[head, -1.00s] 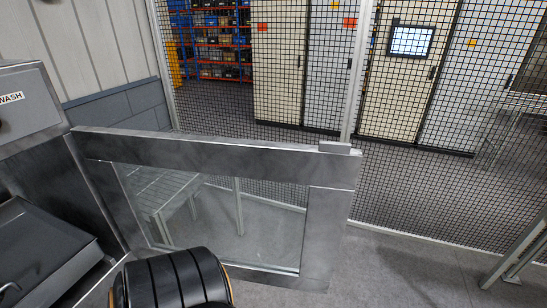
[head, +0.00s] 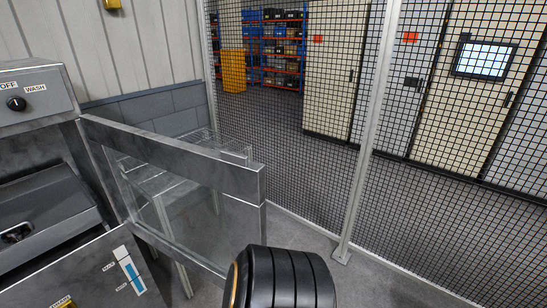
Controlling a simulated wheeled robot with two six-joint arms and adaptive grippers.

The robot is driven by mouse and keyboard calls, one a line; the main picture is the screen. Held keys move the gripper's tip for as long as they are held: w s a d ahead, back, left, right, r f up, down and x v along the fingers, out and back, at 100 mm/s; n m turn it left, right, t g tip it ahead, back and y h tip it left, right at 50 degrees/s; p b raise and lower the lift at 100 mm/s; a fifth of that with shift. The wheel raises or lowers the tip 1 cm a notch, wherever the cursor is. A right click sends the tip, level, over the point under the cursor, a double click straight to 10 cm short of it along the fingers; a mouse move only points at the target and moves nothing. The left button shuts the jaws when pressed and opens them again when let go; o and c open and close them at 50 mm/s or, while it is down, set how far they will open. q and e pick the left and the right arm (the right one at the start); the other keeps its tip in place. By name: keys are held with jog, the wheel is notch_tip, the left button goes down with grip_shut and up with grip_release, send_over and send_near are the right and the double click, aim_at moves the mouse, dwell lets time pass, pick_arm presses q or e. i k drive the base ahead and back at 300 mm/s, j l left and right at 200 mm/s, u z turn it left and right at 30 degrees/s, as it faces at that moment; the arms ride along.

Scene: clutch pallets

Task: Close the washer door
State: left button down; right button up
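The washer door (head: 175,150) is a grey metal frame around a glass pane (head: 180,200). It stands open, swung out from the washer (head: 35,92) at the left. Its hinge side is by the washer's front, and its free edge points toward the right and front. The washer has a dark knob with OFF and WASH labels on its upper panel. Neither gripper shows in the head view. A black ribbed part of my own body stands at the bottom, in front of the door's lower free corner. I cannot tell whether it touches the door.
A wire mesh fence with a pale post (head: 368,150) runs behind and right of the door. A metal table (head: 165,185) shows through the glass. Grey floor (head: 370,285) is clear between the door and the fence. Cabinets and shelves stand beyond the mesh.

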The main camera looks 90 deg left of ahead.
aim_at(241, 180)
jog(key=i+j+u, duration=0.1)
jog(key=i+u, duration=0.15)
jog(key=u, duration=0.25)
jog(key=i+u, duration=0.3)
jog(key=u, duration=0.2)
jog(key=i+l+u, duration=0.1)
jog(key=i+u, duration=0.2)
jog(key=u, duration=0.2)
jog(key=i+l+u, duration=0.2)
jog(key=u, duration=0.3)
jog(key=i+j+u, duration=0.15)
jog(key=u, duration=0.35)
jog(key=i+j+u, duration=0.1)
jog(key=u, duration=0.35)
jog(key=i+u, duration=0.25)
jog(key=u, duration=0.25)
jog(key=i+l+u, duration=0.1)
jog(key=u, duration=0.35)
jog(key=i+l+u, duration=0.15)
jog(key=u, duration=0.35)
jog(key=i+l+u, duration=0.2)
jog(key=u, duration=0.25)
jog(key=i+l+u, duration=0.15)
jog(key=u, duration=0.35)
jog(key=i+l+u, duration=0.25)
jog(key=k, duration=0.1)
